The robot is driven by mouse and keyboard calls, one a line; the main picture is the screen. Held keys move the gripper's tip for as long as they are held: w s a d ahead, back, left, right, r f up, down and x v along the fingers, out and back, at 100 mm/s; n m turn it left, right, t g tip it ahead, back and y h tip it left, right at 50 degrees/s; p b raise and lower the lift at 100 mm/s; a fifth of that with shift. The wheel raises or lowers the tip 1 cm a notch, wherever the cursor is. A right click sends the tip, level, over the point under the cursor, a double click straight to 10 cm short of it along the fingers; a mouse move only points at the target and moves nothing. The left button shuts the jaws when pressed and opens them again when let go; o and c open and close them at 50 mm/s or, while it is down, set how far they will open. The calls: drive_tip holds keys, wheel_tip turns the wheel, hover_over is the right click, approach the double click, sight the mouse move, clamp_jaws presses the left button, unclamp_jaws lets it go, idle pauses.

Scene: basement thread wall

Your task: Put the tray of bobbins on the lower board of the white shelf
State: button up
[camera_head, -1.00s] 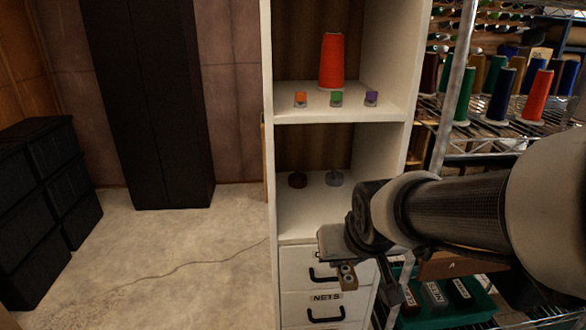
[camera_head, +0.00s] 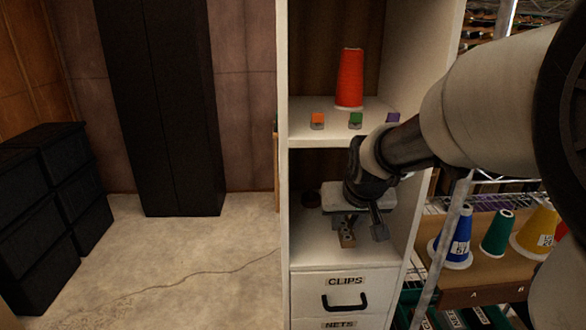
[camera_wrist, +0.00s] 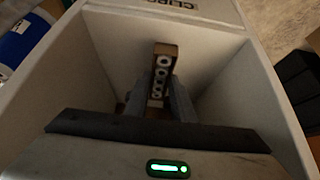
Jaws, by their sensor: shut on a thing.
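The tray of bobbins (camera_head: 347,238) is a small narrow brown tray with a row of pale bobbins. It also shows in the wrist view (camera_wrist: 161,68). My gripper (camera_wrist: 160,95) is shut on it, a finger on either side. In the head view my gripper (camera_head: 348,220) is inside the lower compartment of the white shelf (camera_head: 284,170). The tray is over the front part of the lower board (camera_head: 312,252), low down; I cannot tell whether it touches.
The upper board (camera_head: 335,136) holds a red cone (camera_head: 350,80) and three small spools. Drawers (camera_head: 345,298) are below. A wire rack with thread cones (camera_head: 497,233) is at right.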

sight(344, 225)
drive_tip(key=shift+w, duration=0.7)
drive_tip(key=shift+w+f, duration=0.15)
drive_tip(key=shift+f, duration=0.75)
drive_tip(key=shift+w+f, duration=0.15)
drive_tip(key=shift+f, duration=0.7)
drive_tip(key=shift+f, duration=0.2)
drive_tip(key=o, duration=1)
